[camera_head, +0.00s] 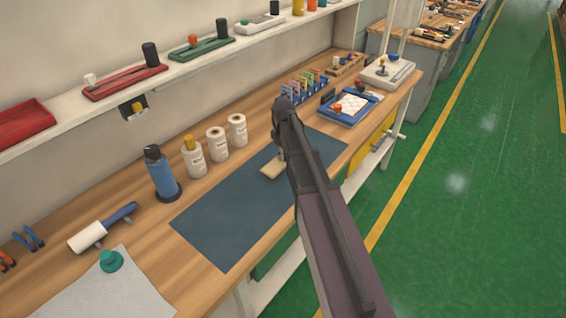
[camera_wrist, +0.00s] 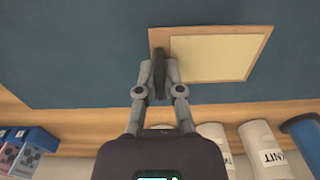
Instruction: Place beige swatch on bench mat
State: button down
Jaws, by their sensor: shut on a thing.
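The beige swatch (camera_head: 272,170) is a small pale square with a tan border. It is over the dark blue bench mat (camera_head: 225,215), near the mat's back edge; I cannot tell whether it touches the mat. In the wrist view the swatch (camera_wrist: 220,57) shows against the blue mat (camera_wrist: 75,60), with its left edge at my fingertips. My gripper (camera_wrist: 159,72) is shut on the swatch at that edge, with a dark narrow piece between the fingers. In the head view my arm hides most of my gripper and part of the mat.
A lint roller (camera_head: 100,230) and a grey cloth (camera_head: 95,290) lie at left. A blue-framed tray (camera_head: 345,106) is at right. The mat's left part is clear.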

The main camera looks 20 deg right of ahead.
aim_at(283, 162)
jog(key=shift+s+f+b, duration=0.1)
jog(key=shift+f+b, duration=1.45)
jog(key=shift+f, duration=0.2)
jog(key=shift+f, duration=0.2)
jog(key=c, duration=0.8)
grip_release()
jog(key=shift+r, duration=0.25)
notch_tip(283, 162, up, 12)
jog(key=p, duration=1.2)
jog(key=shift+d, duration=0.1)
jog(key=s+a+m, duration=0.2)
jog(key=s, duration=0.5)
jog(key=s+a+m, duration=0.1)
jog(key=s+m, duration=0.1)
jog(key=s, duration=0.5)
jog(key=s+a+m, duration=0.2)
jog(key=s+m, duration=0.1)
jog(key=s, duration=0.4)
jog(key=shift+s+a, duration=0.1)
jog(key=shift+a, duration=0.25)
